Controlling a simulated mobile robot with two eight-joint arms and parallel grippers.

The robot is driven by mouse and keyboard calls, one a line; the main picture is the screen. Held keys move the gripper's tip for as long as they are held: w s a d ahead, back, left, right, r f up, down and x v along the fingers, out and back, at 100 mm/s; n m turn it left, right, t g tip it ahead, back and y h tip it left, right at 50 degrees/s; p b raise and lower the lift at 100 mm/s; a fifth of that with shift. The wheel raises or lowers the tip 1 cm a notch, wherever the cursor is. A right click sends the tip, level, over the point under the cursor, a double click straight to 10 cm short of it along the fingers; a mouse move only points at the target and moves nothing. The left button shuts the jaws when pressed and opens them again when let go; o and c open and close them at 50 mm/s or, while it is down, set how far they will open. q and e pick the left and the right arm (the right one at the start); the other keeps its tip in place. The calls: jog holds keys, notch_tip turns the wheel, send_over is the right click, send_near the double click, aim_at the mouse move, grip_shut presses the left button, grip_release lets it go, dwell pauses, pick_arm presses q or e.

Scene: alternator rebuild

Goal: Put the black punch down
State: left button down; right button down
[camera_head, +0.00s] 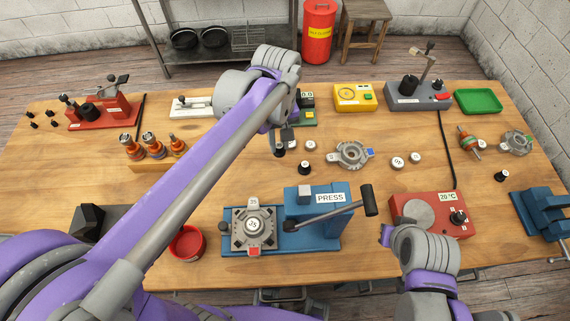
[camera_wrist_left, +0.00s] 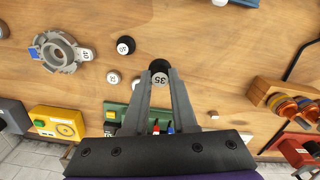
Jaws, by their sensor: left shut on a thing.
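My left gripper (camera_head: 287,138) is over the middle of the bench, with its arm reaching in from the left. In the left wrist view its two fingers (camera_wrist_left: 165,80) are shut on a black punch (camera_wrist_left: 158,72) with a round white face marked 35. In the head view only a dark part of this punch (camera_head: 279,151) shows beside the fingers. It is close to the wooden top; I cannot tell if it touches. A second black punch (camera_head: 305,168) stands nearby on the wood, apart from the gripper.
White-topped pieces (camera_head: 310,146) and a grey alternator housing (camera_head: 351,155) are right of the gripper. The blue press (camera_head: 320,232) stands in front, and a green-based meter (camera_head: 306,112) is behind. Orange-and-copper rotors (camera_head: 153,147) stand to the left.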

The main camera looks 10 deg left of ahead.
aim_at(279, 154)
pick_arm(q)
notch_tip(279, 154, down, 5)
jog(key=shift+a+f, duration=0.1)
pick_arm(e)
jog(key=shift+s+f, duration=0.15)
jog(key=shift+f, duration=0.1)
pick_arm(q)
jog(key=shift+f, duration=2.05)
pick_arm(e)
jog(key=shift+f, duration=0.15)
pick_arm(q)
jog(key=shift+f+b, duration=0.15)
jog(key=shift+b, duration=0.2)
pick_arm(e)
jog(key=shift+f, duration=0.15)
pick_arm(q)
jog(key=c, duration=0.7)
grip_release()
jog(key=shift+r, duration=0.25)
pick_arm(e)
jog(key=shift+r, duration=0.2)
pick_arm(q)
notch_tip(279, 154, up, 12)
jog(key=shift+f+p, duration=0.1)
jog(key=shift+p, duration=0.5)
pick_arm(e)
jog(key=shift+w+r, duration=0.25)
jog(key=shift+r, duration=0.35)
pick_arm(q)
jog(key=shift+s, duration=0.1)
